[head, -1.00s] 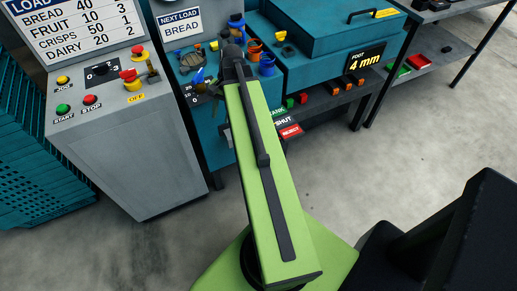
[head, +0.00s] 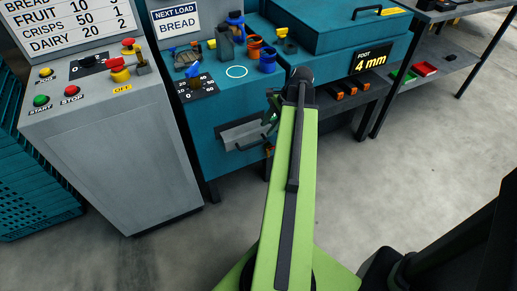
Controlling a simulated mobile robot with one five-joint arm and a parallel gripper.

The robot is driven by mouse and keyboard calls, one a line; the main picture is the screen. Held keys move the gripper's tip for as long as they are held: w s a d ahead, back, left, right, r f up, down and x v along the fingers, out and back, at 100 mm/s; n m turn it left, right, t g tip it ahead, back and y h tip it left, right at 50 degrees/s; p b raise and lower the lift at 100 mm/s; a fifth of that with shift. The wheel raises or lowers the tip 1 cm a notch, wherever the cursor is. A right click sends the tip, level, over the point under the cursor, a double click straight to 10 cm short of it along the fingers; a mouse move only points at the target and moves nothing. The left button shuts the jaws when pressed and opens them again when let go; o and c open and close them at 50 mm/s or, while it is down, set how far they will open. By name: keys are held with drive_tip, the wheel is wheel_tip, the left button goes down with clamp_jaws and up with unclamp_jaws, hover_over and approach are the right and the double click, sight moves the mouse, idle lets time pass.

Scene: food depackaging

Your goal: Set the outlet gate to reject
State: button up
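The front of the teal machine (head: 225,108) has a grey metal outlet chute (head: 238,133) low down, with a dark lever-like bar (head: 252,145) at its right end. I take this to be the outlet gate; its setting cannot be read. A small red patch (head: 268,151) shows beside the bar; the gate labels are mostly hidden behind my arm. My gripper (head: 270,110) is at the far end of my green arm, just above and right of the chute. It is small, dark and partly covered by the arm, so its fingers cannot be made out.
A grey control cabinet (head: 110,145) with buttons stands at the left, beside a teal crate (head: 35,190). A dial (head: 195,83) and blue and orange fittings (head: 254,50) sit on the machine. A dark shelf (head: 350,95) holds orange blocks at right. The floor in front is clear.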

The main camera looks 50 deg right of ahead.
sight(256, 145)
drive_tip(key=b+x, duration=0.7)
drive_tip(key=x, duration=0.3)
drive_tip(key=shift+w, duration=0.1)
clamp_jaws()
idle(1.0)
